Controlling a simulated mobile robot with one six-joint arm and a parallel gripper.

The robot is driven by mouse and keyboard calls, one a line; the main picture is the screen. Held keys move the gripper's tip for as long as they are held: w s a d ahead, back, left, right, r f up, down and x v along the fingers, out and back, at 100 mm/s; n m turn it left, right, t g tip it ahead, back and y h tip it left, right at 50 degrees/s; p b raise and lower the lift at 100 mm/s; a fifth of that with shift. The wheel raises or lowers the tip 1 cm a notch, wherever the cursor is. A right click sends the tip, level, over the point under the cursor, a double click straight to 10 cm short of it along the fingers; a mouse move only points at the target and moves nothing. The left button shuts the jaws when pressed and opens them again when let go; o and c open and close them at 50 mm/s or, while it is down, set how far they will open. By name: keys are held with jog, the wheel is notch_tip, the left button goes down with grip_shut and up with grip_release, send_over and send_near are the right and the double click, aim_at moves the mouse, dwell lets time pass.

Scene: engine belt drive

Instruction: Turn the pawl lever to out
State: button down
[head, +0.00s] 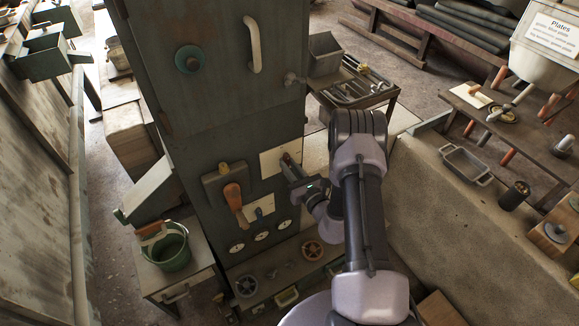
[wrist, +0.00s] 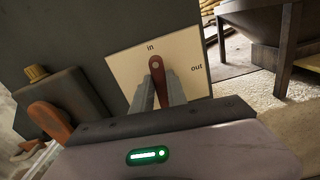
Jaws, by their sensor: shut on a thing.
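The pawl lever (wrist: 157,72) is a reddish-brown bar with a grey round spot near its upper end. It stands in front of a cream plate (wrist: 120,72) marked "in" at the top and "out" at the right. Its upper end lies below the "in" mark. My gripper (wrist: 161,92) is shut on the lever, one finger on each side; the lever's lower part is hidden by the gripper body. In the head view my gripper (head: 288,166) reaches the cream plate (head: 268,163) on the dark cabinet from the right, and mostly hides the lever.
Left of the plate a box with an orange-brown handle (head: 233,196) sticks out of the cabinet; this handle (wrist: 50,120) is close in the wrist view too. Several gauges (head: 261,236) sit below. A green bucket (head: 166,247) stands at left, and a tool tray (head: 355,88) behind my arm.

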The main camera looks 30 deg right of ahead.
jog(key=m, duration=0.4)
jog(key=shift+d+p, duration=0.15)
jog(key=shift+p, duration=0.15)
jog(key=m, duration=0.4)
jog(key=shift+d+f+m+p, duration=0.1)
jog(key=shift+f+m+p, duration=0.05)
jog(key=shift+m+p, duration=0.2)
jog(key=shift+d+f+m+p, duration=0.1)
jog(key=shift+f+m+p, duration=0.1)
jog(key=shift+m, duration=1.85)
jog(key=shift+f+m+p, duration=0.1)
jog(key=shift+f+m, duration=0.05)
jog(key=shift+m, duration=1.85)
jog(key=c, duration=1.3)
grip_release()
jog(key=s+p, duration=0.1)
jog(key=s, duration=0.4)
jog(key=s+p, duration=0.1)
jog(key=s, duration=0.5)
jog(key=s+p, duration=0.1)
jog(key=s, duration=0.5)
jog(key=shift+s+d, duration=0.25)
jog(key=shift+d, duration=0.05)
